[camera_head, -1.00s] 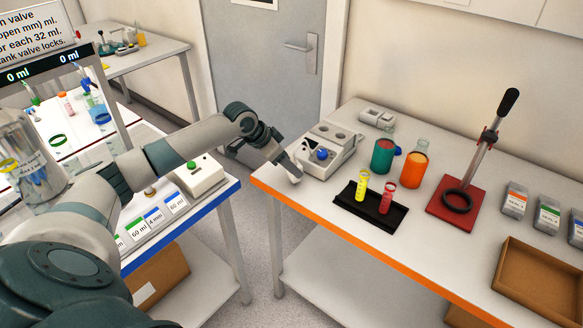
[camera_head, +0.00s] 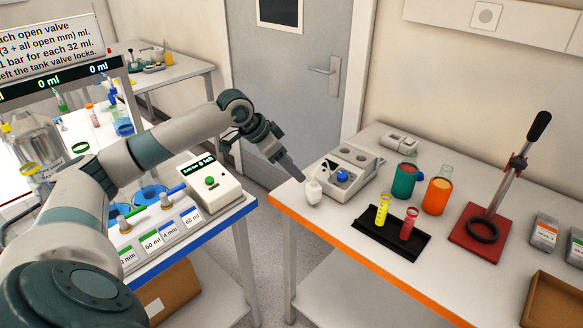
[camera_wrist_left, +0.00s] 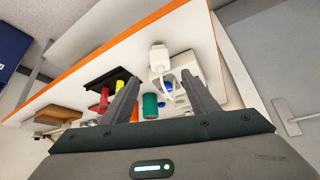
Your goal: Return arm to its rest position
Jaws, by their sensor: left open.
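My left arm reaches in from the left in the head view. Its gripper (camera_head: 298,176) is near the left corner of the orange-edged table. In the left wrist view the two dark fingers stand apart with nothing held between them (camera_wrist_left: 160,88). A small white bottle-like item (camera_head: 313,190) stands at that table corner just past the fingertips; it also shows in the left wrist view (camera_wrist_left: 160,58). From the head view I cannot tell whether the fingertips touch it. My right gripper is in neither view.
The orange-edged table holds a grey device (camera_head: 350,166) with a blue knob, green (camera_head: 404,180) and orange (camera_head: 437,195) containers, a black rack (camera_head: 392,237) with yellow and red tubes, and a red-based press (camera_head: 485,236). A blue-edged bench (camera_head: 215,222) stands left, with floor between.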

